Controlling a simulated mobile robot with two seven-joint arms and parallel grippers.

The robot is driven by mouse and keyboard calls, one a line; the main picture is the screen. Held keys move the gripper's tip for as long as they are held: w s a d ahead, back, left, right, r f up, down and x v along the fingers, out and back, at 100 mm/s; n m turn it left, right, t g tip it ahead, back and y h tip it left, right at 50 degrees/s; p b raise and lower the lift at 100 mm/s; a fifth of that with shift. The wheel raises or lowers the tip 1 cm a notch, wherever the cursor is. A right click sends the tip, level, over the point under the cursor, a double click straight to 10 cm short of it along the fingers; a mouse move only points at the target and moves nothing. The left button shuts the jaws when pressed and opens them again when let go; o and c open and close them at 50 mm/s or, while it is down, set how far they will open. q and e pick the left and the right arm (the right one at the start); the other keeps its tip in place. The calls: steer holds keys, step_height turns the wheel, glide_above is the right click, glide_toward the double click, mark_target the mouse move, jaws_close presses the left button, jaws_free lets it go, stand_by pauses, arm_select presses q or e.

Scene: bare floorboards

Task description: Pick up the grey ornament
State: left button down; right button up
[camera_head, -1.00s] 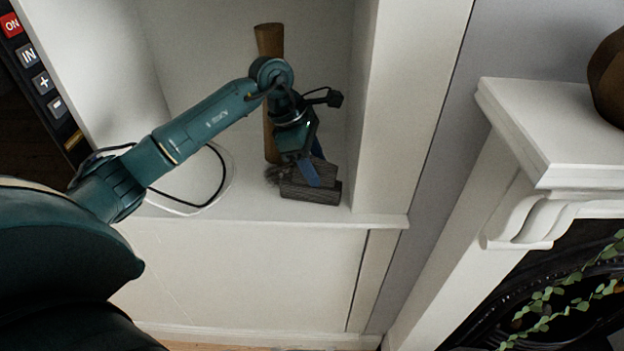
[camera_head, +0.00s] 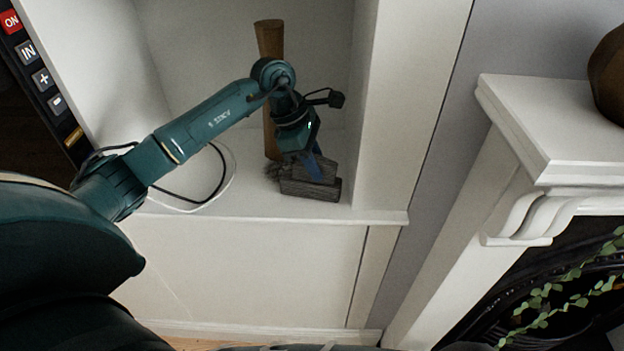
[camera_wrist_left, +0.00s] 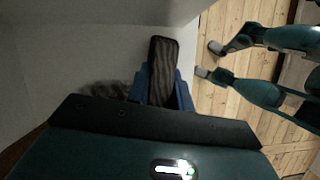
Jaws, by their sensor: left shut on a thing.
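The grey ornament (camera_head: 310,189) is a dark, streaked, blocky piece on the white shelf, near the right wall of the alcove. My left gripper (camera_head: 317,170) reaches down to it from above, its blue fingers shut on its upper part. In the left wrist view the ornament (camera_wrist_left: 164,68) stands up between the blue fingers (camera_wrist_left: 162,88). In the head view its base looks to be on the shelf or very close to it; I cannot tell if there is a gap. My right gripper is not in view.
A tall brown wooden piece (camera_head: 270,90) stands just behind my left wrist. The alcove's right wall (camera_head: 385,120) is close to the ornament. The shelf (camera_head: 355,217) is clear along its front edge. A white mantelpiece (camera_head: 555,130) with a brown vessel (camera_head: 610,80) is at right.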

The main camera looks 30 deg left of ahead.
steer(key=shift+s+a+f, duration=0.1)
